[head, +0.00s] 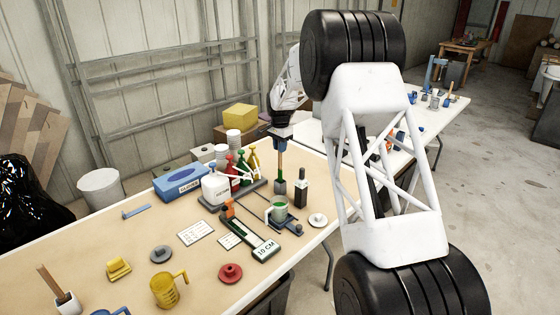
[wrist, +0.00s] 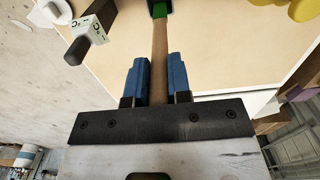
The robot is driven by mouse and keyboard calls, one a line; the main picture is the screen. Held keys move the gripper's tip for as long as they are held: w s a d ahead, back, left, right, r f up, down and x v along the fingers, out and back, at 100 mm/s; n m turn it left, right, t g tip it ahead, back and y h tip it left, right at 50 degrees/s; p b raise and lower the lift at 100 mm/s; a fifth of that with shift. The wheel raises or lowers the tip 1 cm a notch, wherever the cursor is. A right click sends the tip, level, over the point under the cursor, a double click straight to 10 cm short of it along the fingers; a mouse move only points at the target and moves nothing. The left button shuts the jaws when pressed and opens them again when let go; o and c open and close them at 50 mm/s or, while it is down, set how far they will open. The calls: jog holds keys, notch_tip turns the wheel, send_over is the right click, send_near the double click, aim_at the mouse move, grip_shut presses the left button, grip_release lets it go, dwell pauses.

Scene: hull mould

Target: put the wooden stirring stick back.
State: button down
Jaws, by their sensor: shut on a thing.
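My gripper (head: 282,138) is above the far right part of the near table, pointing down. Its blue fingers (wrist: 158,78) are shut on the wooden stirring stick (wrist: 159,48). The stick (head: 281,160) hangs roughly upright below the gripper and is green near its lower end. A small dark block (head: 280,187) shows at the stick's lower end in the head view; I cannot tell whether the stick is inside it or in front of it. A cup with green contents (head: 278,212) stands just nearer on a dark stand.
A white jug (head: 215,190) and several coloured bottles (head: 242,165) stand to the left. Another stick leans in a small pale holder (head: 67,302) at bottom left. A yellow jug (head: 169,290) stands in front.

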aim_at(280, 169)
jog(key=shift+f, duration=0.7)
jog(key=shift+f, duration=2.05)
jog(key=c, duration=1.1)
grip_release()
jog(key=shift+o, duration=0.2)
notch_tip(280, 169, up, 12)
jog(key=shift+r, duration=0.2)
